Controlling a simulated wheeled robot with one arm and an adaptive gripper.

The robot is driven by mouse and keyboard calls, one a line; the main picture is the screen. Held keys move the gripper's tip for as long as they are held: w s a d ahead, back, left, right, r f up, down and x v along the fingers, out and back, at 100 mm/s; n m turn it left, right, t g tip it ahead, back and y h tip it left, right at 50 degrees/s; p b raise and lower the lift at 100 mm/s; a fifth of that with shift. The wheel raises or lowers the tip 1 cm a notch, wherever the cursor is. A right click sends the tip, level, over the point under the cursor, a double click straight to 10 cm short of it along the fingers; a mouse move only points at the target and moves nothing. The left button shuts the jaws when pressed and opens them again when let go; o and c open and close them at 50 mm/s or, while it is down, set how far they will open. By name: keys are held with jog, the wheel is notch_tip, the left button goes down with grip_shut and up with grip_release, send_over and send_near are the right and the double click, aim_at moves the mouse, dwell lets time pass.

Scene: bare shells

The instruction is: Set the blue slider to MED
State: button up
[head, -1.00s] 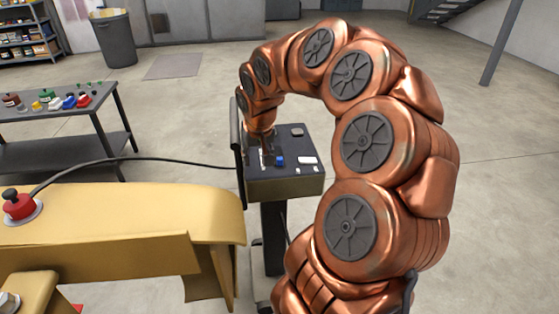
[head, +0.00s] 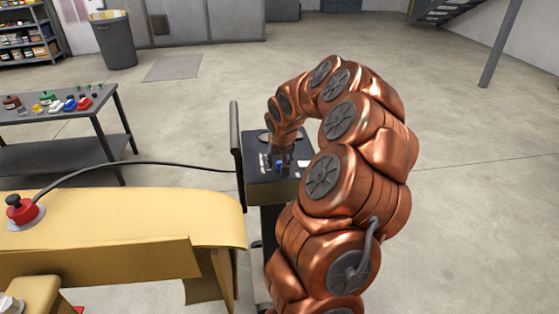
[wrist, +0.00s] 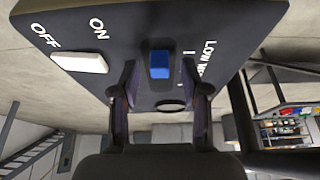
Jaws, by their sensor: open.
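The blue slider (wrist: 160,64) is a small block on the dark top of a control box in the wrist view. It also shows in the head view (head: 281,166), partly hidden by my gripper. The scale letters "LOW" and part of another word are printed to its right in the wrist view; the rest is hidden by a finger. My gripper (wrist: 159,88) is open, its two dark fingers to either side of the slider. I cannot tell whether they touch it.
A white switch (wrist: 80,62) marked ON and OFF sits left of the slider in the wrist view. A yellow bench (head: 120,220) with a red button (head: 21,209) stands left of the box. A dark table (head: 85,128) with several coloured items stands further back.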

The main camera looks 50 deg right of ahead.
jog(key=shift+w+d+f, duration=0.1)
jog(key=shift+w+f, duration=0.05)
jog(key=shift+f, duration=0.35)
jog(key=shift+c, duration=0.3)
grip_shut()
